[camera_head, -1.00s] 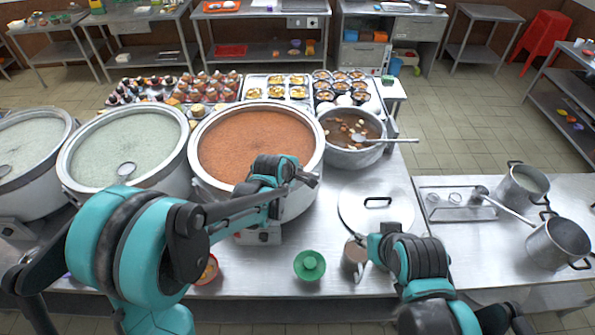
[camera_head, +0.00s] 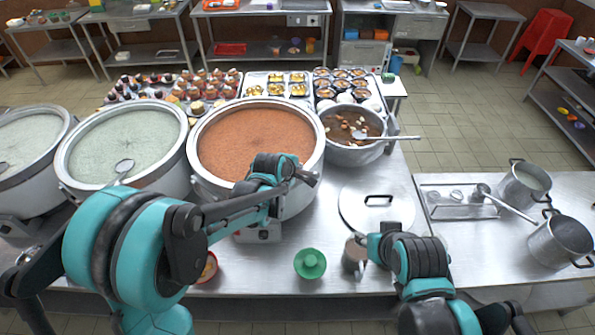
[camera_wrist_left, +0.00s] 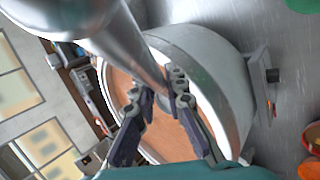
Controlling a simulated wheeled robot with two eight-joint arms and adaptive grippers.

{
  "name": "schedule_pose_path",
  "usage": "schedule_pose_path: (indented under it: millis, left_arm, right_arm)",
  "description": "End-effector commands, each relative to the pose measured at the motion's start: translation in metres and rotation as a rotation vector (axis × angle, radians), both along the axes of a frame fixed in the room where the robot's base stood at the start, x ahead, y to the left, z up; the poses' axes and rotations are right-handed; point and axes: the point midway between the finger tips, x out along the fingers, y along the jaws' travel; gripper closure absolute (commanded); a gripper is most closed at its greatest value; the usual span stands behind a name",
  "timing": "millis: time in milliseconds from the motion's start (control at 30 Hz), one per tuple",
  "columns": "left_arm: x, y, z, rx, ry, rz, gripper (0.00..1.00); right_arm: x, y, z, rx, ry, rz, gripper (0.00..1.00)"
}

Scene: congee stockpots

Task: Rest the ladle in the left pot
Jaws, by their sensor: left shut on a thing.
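My left gripper (camera_head: 312,178) is over the right side of the orange-filled pot (camera_head: 255,143). In the left wrist view its fingers (camera_wrist_left: 160,92) are shut on a shiny metal rod (camera_wrist_left: 145,50), which looks like a ladle handle; its far end is out of view. My right gripper (camera_head: 362,243) is beside a steel mug (camera_head: 354,258); its fingertips are not clear.
A brown soup pot (camera_head: 352,154) with another ladle (camera_head: 400,138) stands right of the orange pot. A lid (camera_head: 350,205), a green cup (camera_head: 309,264) and a red bowl (camera_head: 208,268) are on the table. Two small pots (camera_head: 522,185) stand at the right.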

Motion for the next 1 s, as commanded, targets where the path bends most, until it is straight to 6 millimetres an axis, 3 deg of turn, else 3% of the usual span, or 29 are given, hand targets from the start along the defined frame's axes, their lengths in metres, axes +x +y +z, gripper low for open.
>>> schedule_pose_path:
  millis: [600,633,700,1000]
  left_arm:
    - [0.0,-0.0003,-0.0065,0.0,-0.001,0.0,1.0]
    - [0.0,-0.0002,-0.0058,0.0,-0.001,0.0,0.8]
    - [0.0,-0.0002,-0.0055,0.0,0.0,0.0,0.64]
    - [-0.0001,-0.0002,-0.0058,0.0,0.0,0.0,0.64]
  right_arm:
    - [0.0,0.0,-0.0074,0.0,0.0,0.0,0.6]
    - [0.0,0.0,-0.0067,0.0,0.0,0.0,0.6]
    - [0.0,0.0,-0.0064,0.0,0.0,0.0,0.6]
    - [0.0,0.0,-0.0064,0.0,0.0,0.0,0.6]
